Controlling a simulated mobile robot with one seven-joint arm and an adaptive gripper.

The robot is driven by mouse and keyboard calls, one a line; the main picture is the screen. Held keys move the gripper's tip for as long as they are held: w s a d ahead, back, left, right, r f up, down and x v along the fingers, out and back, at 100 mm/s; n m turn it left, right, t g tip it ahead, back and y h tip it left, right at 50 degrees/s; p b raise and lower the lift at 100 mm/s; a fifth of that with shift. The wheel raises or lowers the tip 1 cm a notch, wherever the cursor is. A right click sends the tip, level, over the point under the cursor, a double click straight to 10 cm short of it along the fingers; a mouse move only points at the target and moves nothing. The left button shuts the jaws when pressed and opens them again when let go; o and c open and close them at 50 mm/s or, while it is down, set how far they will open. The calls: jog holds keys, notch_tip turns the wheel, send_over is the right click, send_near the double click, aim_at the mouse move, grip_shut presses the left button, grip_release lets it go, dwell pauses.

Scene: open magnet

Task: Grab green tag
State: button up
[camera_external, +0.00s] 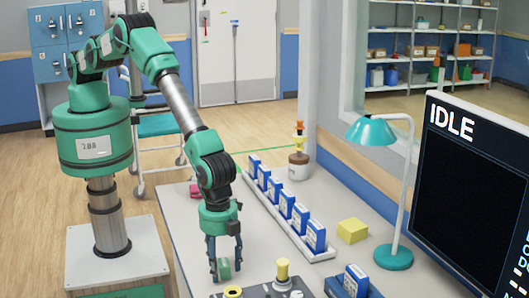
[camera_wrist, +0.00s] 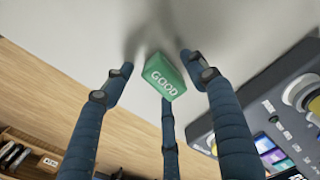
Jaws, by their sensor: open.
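The green tag (camera_external: 225,268) is a small green block on the grey table near its front left edge. In the wrist view the green tag (camera_wrist: 165,77) shows the white word "GOOD" on its face. My gripper (camera_external: 224,262) points down over it with dark blue fingers. In the wrist view my gripper (camera_wrist: 158,72) has three fingers spread apart around the tag, with gaps visible at the left and right fingers. The gripper is open. Whether the rear finger touches the tag is hard to tell.
A control panel (camera_wrist: 283,100) with knobs stands close to the right of the fingers. A white rail (camera_external: 283,232) with several blue boxes lies behind. A yellow block (camera_external: 352,231), a teal lamp (camera_external: 393,257) and a monitor (camera_external: 470,185) reading "IDLE" are at right. The table edge is at left.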

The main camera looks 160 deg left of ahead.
aim_at(222, 262)
jog(key=c, duration=1.3)
jog(key=shift+o, duration=0.2)
jog(key=shift+r, duration=0.1)
jog(key=shift+r, duration=1.45)
jog(key=shift+s+r, duration=0.15)
jog(key=shift+r, duration=0.2)
jog(key=s+d, duration=0.1)
jog(key=s, duration=0.4)
jog(key=s+d+r, duration=0.1)
jog(key=s+d, duration=0.1)
jog(key=s, duration=0.3)
jog(key=s+d, duration=0.2)
jog(key=s, duration=0.2)
jog(key=shift+s+d+r+p, duration=0.1)
jog(key=shift+s+r+p, duration=0.05)
jog(key=shift+s+p, duration=0.25)
